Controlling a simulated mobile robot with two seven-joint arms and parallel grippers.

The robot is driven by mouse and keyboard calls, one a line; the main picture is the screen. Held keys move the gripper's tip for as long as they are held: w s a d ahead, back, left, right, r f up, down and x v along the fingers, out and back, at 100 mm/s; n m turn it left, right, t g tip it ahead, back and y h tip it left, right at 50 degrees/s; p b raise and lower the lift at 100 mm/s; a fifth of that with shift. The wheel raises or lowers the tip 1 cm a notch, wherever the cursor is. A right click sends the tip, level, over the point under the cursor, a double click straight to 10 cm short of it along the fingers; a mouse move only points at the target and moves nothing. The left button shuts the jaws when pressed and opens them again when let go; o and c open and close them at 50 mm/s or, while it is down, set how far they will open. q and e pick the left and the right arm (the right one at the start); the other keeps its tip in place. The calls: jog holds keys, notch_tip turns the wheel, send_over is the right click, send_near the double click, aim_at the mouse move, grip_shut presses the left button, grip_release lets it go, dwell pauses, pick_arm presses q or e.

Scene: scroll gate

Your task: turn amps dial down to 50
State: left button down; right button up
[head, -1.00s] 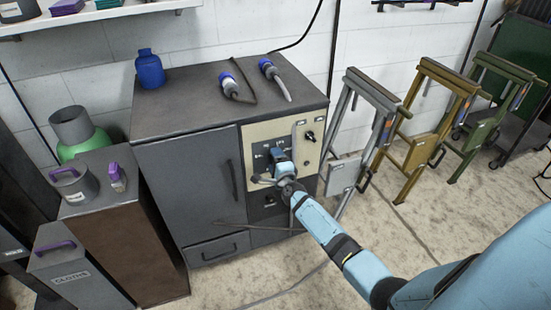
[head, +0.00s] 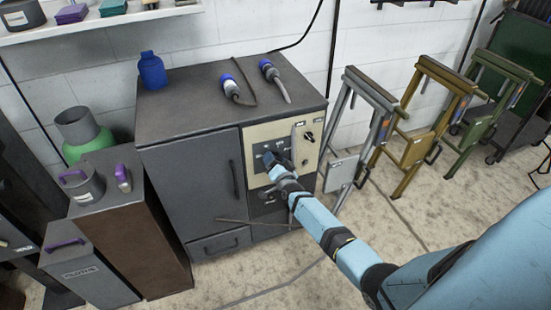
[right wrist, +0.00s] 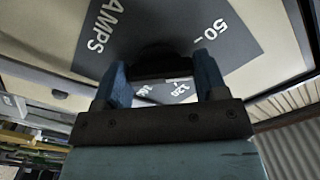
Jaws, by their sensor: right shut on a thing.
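The amps dial is a black knob (right wrist: 165,56) on a dark plate (right wrist: 112,28) marked AMPS and 50 in the right wrist view. My right gripper (right wrist: 163,75) is shut on the knob, one finger on each side. The 50 mark lies to the right of the knob; smaller numbers show between the fingers. Which mark the knob points at cannot be told. In the head view my right gripper (head: 270,160) reaches the cream panel (head: 304,152) of the grey cabinet (head: 187,180) and hides most of the knob. My left gripper is not in view.
A smaller black knob (head: 308,136) sits at the panel's upper right. Two blue-ended connectors (head: 230,86) and a blue bottle (head: 151,70) stand or lie on the cabinet top. Folding stands (head: 362,125) are to the right. A brown cabinet (head: 135,225) stands at the left.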

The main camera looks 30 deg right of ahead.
pick_arm(q)
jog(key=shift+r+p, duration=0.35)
jog(key=shift+p, duration=0.45)
pick_arm(e)
jog(key=shift+n, duration=2.5)
jog(key=o, duration=0.9)
jog(key=shift+o, duration=0.2)
pick_arm(q)
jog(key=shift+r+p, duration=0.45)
jog(key=shift+p, duration=0.65)
pick_arm(e)
jog(key=v, duration=1.4)
